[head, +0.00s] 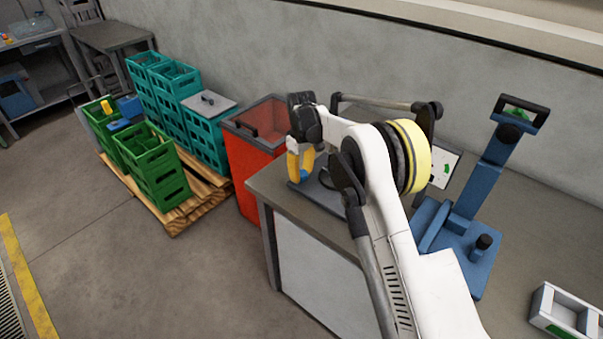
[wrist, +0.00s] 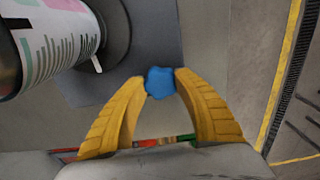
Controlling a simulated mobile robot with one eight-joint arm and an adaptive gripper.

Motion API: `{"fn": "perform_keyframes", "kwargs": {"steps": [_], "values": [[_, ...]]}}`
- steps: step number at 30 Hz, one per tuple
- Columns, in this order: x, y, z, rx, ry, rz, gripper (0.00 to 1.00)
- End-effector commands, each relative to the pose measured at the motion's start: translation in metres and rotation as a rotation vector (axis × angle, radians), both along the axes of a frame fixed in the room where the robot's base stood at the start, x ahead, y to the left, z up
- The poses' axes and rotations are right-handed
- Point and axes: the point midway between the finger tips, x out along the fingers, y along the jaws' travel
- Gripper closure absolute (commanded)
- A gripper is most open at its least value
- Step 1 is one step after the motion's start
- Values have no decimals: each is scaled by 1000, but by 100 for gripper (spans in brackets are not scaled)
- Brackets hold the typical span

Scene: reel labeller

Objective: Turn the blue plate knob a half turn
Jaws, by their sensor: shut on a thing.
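The blue knob (wrist: 160,82) is a small, rounded lump in the wrist view, at the edge of a grey plate (wrist: 150,25). My gripper (wrist: 160,84) has its two yellow fingers closed on it, one tip on each side. In the head view my gripper (head: 300,163) points down over the left end of the grey bench, with a bit of blue at its tips. A roll with a pink, green and black printed label (wrist: 55,42) lies beside the knob at upper left in the wrist view. My arm hides much of the labeller in the head view.
A blue press (head: 466,225) stands right on the bench (head: 530,240), with a white divided tray (head: 566,312) at far right. A red bin (head: 256,165) stands just left of the bench. Green crates (head: 155,170) and teal crates (head: 206,130) sit on a pallet further left.

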Motion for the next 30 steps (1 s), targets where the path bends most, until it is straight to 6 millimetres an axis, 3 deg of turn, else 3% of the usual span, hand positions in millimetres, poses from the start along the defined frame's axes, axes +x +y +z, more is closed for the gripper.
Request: {"fn": "perform_keyframes", "kwargs": {"steps": [1,2,4,13,17,30], "values": [[-1,0,-1,-1,2,0,94],[-1,0,-1,0,1,0,60],[-1,0,-1,0,1,0,39],[0,0,0,0,0,-1,39],[0,0,11,0,0,-1,39],[0,0,100,-1,1,-1,39]]}}
